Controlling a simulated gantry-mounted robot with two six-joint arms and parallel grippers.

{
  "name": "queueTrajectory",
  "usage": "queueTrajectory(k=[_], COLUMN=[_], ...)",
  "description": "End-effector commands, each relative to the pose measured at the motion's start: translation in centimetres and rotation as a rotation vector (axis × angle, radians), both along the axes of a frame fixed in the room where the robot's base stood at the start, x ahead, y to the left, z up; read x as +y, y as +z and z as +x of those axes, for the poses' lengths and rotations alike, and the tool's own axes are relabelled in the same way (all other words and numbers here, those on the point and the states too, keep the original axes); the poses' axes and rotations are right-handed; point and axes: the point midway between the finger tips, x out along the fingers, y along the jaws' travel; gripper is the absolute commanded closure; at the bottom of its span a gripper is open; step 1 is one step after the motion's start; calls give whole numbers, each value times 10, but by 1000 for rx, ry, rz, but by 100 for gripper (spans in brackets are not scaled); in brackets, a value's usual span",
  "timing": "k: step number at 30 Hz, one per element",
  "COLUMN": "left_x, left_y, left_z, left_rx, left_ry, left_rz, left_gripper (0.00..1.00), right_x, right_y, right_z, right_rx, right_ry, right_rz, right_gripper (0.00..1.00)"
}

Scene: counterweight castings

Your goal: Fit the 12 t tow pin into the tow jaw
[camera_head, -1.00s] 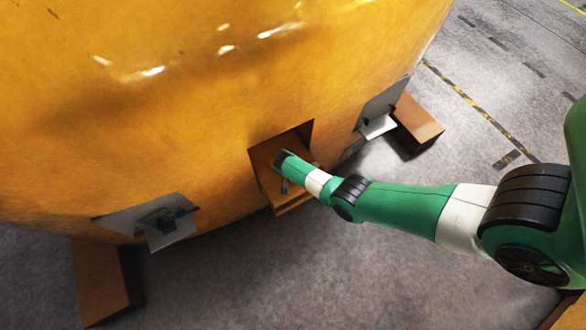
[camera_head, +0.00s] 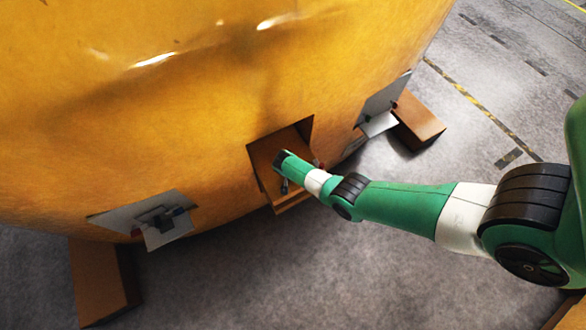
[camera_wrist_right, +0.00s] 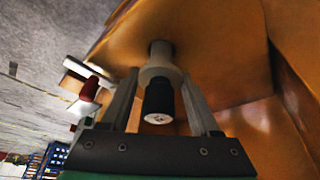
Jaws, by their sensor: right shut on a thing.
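The tow jaw (camera_head: 266,158) is an orange recess low in the big yellow casting. My right gripper (camera_head: 285,186) is at its mouth, mostly hidden by my green wrist. In the right wrist view, the right gripper (camera_wrist_right: 162,82) is shut on the tow pin (camera_wrist_right: 158,98), its two grey fingers on either side. The pin has a black near end, a pale grey collar and a darker far end. The far end lies against the orange jaw surface; I cannot tell whether it is in a hole. My left gripper is not in view.
The yellow casting (camera_head: 200,120) fills the upper left. Grey brackets (camera_head: 165,222) and (camera_head: 382,105) stick out on either side of the jaw. Orange blocks (camera_head: 100,280) and (camera_head: 418,122) stand below them. The grey floor (camera_head: 290,275) in front is clear.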

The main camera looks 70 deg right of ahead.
Motion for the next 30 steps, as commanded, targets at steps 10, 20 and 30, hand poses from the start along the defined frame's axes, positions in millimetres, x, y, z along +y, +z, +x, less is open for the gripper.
queueTrajectory(k=[10,20,30], left_x=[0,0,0], left_y=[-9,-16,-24], left_z=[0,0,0], left_rx=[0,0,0], left_ry=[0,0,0], left_rz=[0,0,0], left_gripper=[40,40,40], right_x=[-1,-1,-1], right_y=[-8,-17,-25], right_z=[2,2,2], right_rx=[-3,-3,-3], right_ry=[1,1,1], right_rz=[-3,-3,-3], right_gripper=[100,100,100])
